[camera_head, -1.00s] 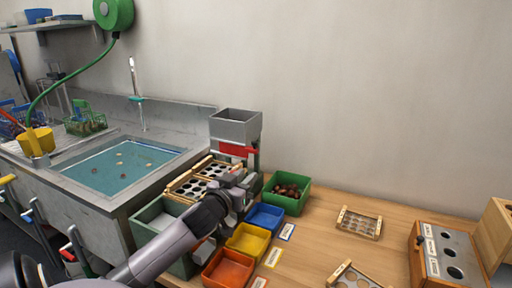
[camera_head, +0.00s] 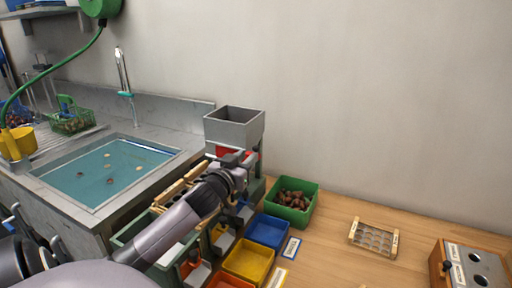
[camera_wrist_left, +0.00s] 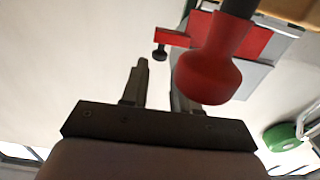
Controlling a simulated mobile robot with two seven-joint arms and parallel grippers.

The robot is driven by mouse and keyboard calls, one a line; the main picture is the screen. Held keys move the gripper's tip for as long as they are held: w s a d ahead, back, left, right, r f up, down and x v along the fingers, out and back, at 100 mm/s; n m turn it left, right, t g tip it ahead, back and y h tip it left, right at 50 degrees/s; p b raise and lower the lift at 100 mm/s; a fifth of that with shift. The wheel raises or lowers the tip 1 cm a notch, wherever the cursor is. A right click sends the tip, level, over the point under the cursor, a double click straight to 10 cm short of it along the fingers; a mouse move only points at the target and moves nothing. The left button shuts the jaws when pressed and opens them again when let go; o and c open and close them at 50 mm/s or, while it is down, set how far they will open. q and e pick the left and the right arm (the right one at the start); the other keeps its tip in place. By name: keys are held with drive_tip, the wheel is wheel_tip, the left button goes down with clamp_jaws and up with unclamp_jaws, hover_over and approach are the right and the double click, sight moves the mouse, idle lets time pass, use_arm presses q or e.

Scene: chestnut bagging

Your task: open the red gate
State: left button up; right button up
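The grey hopper (camera_head: 234,128) stands at the back of the bench, against the wall. The red gate (camera_head: 221,152) shows under it, mostly hidden behind my left gripper (camera_head: 242,162). In the left wrist view a red bar with a small black knob (camera_wrist_left: 160,51) lies just beyond the fingertips. A large rounded red knob (camera_wrist_left: 210,70) on a dark stem overlaps the right finger. My left gripper (camera_wrist_left: 158,82) has its two fingers apart, with nothing visible between them. Whether a finger touches the red knob I cannot tell. My right gripper is out of view.
A green bin of chestnuts (camera_head: 292,203) stands right of the hopper. Blue (camera_head: 267,231) and yellow (camera_head: 248,262) trays sit in front. The sink (camera_head: 105,170) is at left.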

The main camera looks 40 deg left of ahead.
sight(256, 147)
use_arm(q)
drive_tip(key=shift+x, duration=3.25)
drive_tip(key=shift+d, duration=0.1)
clamp_jaws()
